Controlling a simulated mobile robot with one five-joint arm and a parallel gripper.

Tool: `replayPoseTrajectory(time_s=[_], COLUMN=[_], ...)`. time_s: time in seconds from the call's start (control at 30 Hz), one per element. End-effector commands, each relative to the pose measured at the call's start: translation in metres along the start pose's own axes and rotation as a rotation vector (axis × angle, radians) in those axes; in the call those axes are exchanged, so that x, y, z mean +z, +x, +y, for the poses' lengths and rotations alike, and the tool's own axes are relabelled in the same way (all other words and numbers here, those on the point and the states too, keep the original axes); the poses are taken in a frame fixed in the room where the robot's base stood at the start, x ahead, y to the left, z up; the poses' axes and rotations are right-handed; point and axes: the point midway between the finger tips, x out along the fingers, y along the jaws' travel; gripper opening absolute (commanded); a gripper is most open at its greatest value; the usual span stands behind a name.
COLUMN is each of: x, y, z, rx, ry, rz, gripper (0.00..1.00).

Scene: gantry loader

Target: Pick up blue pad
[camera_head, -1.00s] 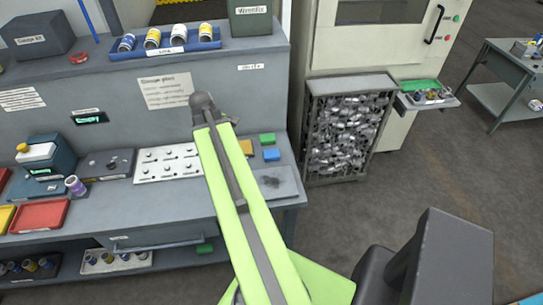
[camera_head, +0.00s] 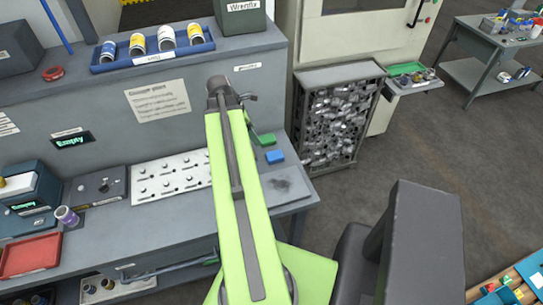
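The blue pad (camera_head: 274,156) is a small flat block on the grey bench top near its right end, just right of my arm. A green pad (camera_head: 264,139) lies just behind it. My lime-green arm reaches up the middle of the view, and its dark joint is in front of the bench's back panel. Nothing is seen touching the blue pad.
A dark grey patch (camera_head: 287,187) lies in front of the blue pad. A white panel with knobs (camera_head: 165,180) is left of my arm. A blue tray of cans (camera_head: 153,61) stands on the upper shelf. A metal cage of parts (camera_head: 340,115) stands right of the bench.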

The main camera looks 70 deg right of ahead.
Motion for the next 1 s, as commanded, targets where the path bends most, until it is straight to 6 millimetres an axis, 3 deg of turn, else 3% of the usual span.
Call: replayPoseTrajectory(time_s=[0.5, 0.6, 0.8, 1.0], x=[0.001, 0.002, 0.005, 0.007], y=[0.114, 0.124, 0.125, 0.159], z=[-0.001, -0.001, -0.002, -0.005], rx=[-0.004, -0.003, -0.003, -0.003], ry=[0.010, 0.009, 0.008, 0.011], rz=[0.000, 0.000, 0.000, 0.000], gripper=[0.71, 0.71, 0.71, 0.71])
